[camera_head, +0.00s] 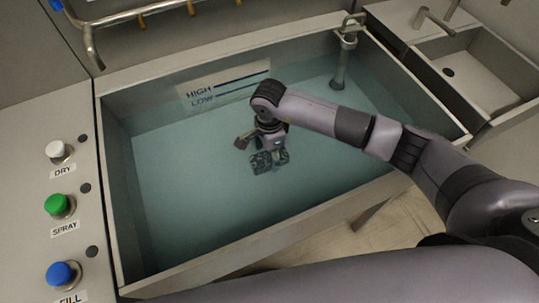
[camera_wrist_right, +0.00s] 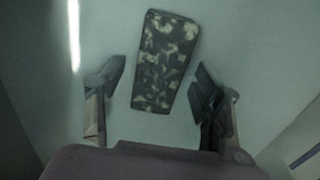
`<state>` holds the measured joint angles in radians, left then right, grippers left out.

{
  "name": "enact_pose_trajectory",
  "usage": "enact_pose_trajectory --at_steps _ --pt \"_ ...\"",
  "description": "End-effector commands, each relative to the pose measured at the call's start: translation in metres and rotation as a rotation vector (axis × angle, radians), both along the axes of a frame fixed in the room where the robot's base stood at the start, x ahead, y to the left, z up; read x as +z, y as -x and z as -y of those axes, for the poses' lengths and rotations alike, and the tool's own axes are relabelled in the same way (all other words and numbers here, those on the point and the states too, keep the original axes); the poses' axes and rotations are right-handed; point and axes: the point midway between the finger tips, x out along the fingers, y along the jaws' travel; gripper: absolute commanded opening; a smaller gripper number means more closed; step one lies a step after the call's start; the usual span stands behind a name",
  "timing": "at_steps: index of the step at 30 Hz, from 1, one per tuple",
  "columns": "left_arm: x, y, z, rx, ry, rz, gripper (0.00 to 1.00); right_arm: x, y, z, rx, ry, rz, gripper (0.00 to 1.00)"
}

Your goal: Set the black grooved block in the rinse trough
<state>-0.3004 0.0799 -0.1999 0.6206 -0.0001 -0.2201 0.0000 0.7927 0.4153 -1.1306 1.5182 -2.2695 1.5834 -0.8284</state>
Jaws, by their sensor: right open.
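The rinse trough (camera_head: 200,215) is a wide basin with a pale rim, filled with clear bluish water. A dark block (camera_head: 262,163) with pale mottled patches is in it, just beyond my right fingertips. My right gripper (camera_head: 265,148) points down into the trough, open. In the right wrist view the block (camera_wrist_right: 164,62) lies ahead between the two spread fingers (camera_wrist_right: 162,78), with clear gaps on both sides. I cannot make out grooves on it. My left gripper is not in view.
A panel at left carries white DRY (camera_head: 59,151), green SPRAY (camera_head: 59,205) and blue FILL (camera_head: 63,274) buttons. A drain standpipe (camera_head: 340,70) stands at the trough's back right corner. A second sink (camera_head: 480,75) is at right.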

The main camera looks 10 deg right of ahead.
Motion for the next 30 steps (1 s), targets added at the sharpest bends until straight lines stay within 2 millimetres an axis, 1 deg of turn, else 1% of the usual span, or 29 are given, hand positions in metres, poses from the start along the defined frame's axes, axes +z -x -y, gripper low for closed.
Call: enact_pose_trajectory --at_steps 1,3,9,12,15,20,30 --pt "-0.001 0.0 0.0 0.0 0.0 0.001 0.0 0.011 -0.001 0.0 0.002 0.0 0.006 0.61" --pt "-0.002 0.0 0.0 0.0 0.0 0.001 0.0 0.027 -0.002 0.0 0.002 0.0 0.007 0.61" --pt "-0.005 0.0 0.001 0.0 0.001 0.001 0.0 0.069 -0.001 0.0 0.001 0.001 0.004 0.61" --pt "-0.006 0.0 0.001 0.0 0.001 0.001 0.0 0.085 -0.001 0.0 0.0 0.001 0.003 0.61" --pt "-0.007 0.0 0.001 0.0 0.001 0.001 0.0 0.096 -0.001 0.001 0.0 0.0 0.003 0.61" --pt "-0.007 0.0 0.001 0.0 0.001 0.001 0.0 0.102 0.0 0.001 -0.001 0.001 0.0 0.61" --pt "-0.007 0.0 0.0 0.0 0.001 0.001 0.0 0.102 0.0 0.001 -0.001 0.001 0.0 0.61"
